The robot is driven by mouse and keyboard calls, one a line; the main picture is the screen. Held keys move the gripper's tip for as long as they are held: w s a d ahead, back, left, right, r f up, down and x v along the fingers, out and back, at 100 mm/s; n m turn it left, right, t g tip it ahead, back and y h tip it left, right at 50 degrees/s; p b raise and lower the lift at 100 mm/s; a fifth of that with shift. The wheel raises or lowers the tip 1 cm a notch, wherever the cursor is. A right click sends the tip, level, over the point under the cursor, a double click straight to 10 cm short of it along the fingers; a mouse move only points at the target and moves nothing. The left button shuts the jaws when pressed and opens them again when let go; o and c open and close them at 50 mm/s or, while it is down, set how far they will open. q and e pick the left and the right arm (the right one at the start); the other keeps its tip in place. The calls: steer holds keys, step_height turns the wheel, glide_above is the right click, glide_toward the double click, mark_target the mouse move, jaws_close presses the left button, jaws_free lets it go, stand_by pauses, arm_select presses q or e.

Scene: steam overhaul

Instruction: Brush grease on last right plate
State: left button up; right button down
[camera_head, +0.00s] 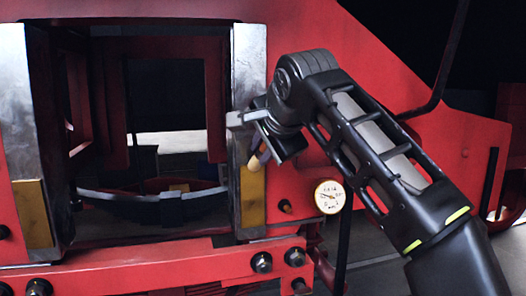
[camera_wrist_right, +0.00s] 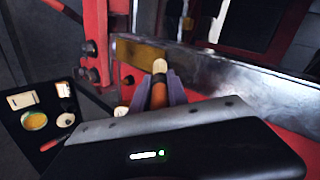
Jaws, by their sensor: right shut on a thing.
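The right plate (camera_head: 248,65) is a shiny upright metal strip on the red frame, with a yellow-brown grease patch (camera_head: 252,198) at its lower end. My right gripper (camera_head: 262,148) is at this plate, shut on a brush (camera_wrist_right: 158,95) with an orange handle and pale tip. In the right wrist view the tip is close to the grease patch (camera_wrist_right: 138,52); I cannot tell if it touches. The plate's bare metal (camera_wrist_right: 215,72) extends beyond the patch. The left plate (camera_head: 15,95) also has a yellow-brown patch (camera_head: 33,213) low down. My left gripper is not in view.
A round gauge (camera_head: 329,196) is right of the right plate. Bolts (camera_head: 262,262) stick out of the red beam below. A black tray (camera_wrist_right: 22,98) holds a round yellow-filled tin (camera_wrist_right: 34,121) and small items. The frame opening between the plates has a curved metal bar (camera_head: 150,197) across it.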

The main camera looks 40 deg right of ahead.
steer(key=shift+f+b, duration=1.65)
steer(key=shift+f, duration=0.3)
steer(key=shift+f+b, duration=1.65)
steer(key=shift+f, duration=0.3)
steer(key=shift+f+b, duration=1.65)
steer(key=shift+f, duration=0.25)
steer(key=shift+f, duration=0.1)
step_height(320, 180, down, 4)
steer(key=b, duration=0.3)
steer(key=shift+s, duration=0.1)
